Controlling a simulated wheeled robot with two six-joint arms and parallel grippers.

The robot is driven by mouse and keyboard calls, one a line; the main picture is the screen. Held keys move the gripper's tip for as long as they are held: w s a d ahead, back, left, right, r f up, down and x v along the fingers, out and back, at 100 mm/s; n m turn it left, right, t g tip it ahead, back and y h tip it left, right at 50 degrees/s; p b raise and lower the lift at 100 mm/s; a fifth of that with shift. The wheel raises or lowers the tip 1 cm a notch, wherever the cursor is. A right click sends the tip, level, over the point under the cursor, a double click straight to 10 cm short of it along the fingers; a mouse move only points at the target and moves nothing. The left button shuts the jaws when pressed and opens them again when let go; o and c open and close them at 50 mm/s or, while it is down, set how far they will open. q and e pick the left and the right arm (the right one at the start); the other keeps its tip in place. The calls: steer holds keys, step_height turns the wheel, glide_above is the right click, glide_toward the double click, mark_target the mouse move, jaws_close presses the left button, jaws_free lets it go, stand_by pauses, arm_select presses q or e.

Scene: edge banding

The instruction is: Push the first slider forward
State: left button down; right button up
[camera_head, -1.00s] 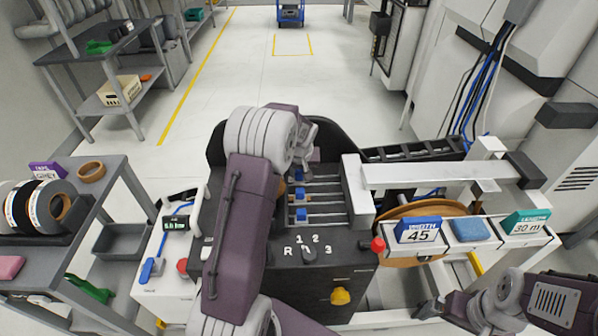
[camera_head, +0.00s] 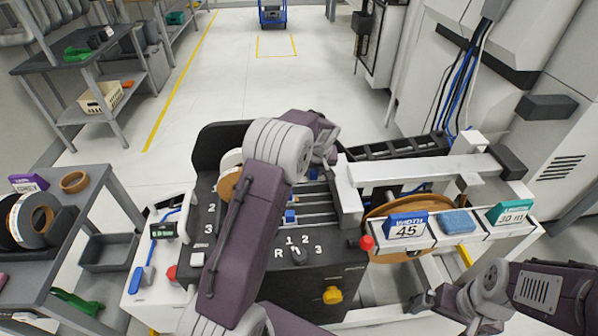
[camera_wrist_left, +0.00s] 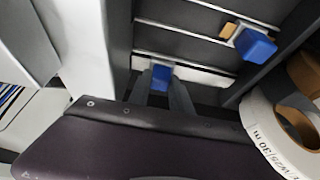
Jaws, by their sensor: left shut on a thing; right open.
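A black machine panel (camera_head: 310,268) carries several rails with small blue slider knobs. One blue knob (camera_wrist_left: 161,78) sits between the two fingers of my left gripper (camera_wrist_left: 161,88) in the left wrist view, and the gripper is shut on it. A second blue knob (camera_wrist_left: 255,45) with an orange tab is apart from the fingers. In the head view a nearer blue knob (camera_head: 290,216) shows beside my left forearm. Another blue bit (camera_head: 313,173) shows just below my left wrist, which hides other knobs. My right gripper (camera_head: 422,303) is open and empty at the lower right.
A white bar (camera_head: 348,192) stands at the right end of the rails. A tape roll (camera_wrist_left: 290,130) is close to my left gripper. A red knob (camera_head: 366,242), a yellow knob (camera_head: 332,295) and a blue "45" sign (camera_head: 407,227) are nearby.

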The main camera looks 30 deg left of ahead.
arm_select(q)
steer(key=shift+d, duration=0.1)
steer(key=c, duration=1.4)
jaws_free()
steer(key=shift+w, duration=0.1)
steer(key=shift+c, duration=0.2)
steer(key=shift+d, duration=0.15)
steer(key=v, duration=0.9)
steer(key=shift+r+p, duration=0.1)
steer(key=shift+p, duration=0.2)
